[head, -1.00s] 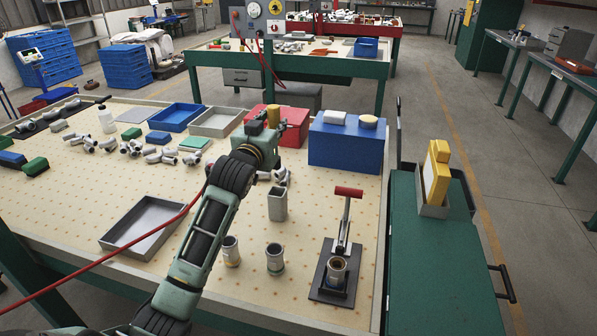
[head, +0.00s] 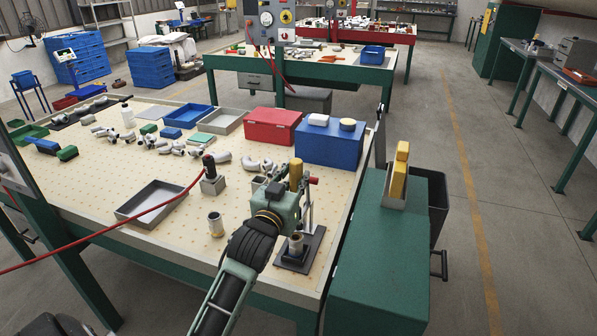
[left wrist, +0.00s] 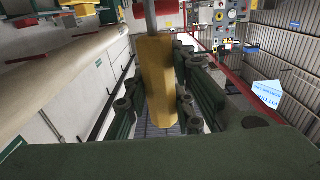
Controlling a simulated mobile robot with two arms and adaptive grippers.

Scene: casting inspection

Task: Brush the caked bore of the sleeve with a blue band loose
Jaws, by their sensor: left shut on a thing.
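My left gripper (head: 291,192) is shut on a yellow brush handle (head: 295,174). In the left wrist view the yellow handle (left wrist: 157,80) lies between the dark fingers, with a grey shaft (left wrist: 150,14) beyond it; the bristles are not visible. The gripper hides part of the fixture's lever. Another sleeve (head: 216,225) stands on the table to the left. No blue band can be made out on either. My right gripper is not in view.
A grey holder (head: 211,185) carries a black-handled tool on a red hose (head: 140,224). A square grey holder (head: 258,182) stands behind my gripper. A grey tray (head: 128,213), red box (head: 271,127) and blue box (head: 327,147) surround the work area. A green cabinet (head: 380,250) stands right.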

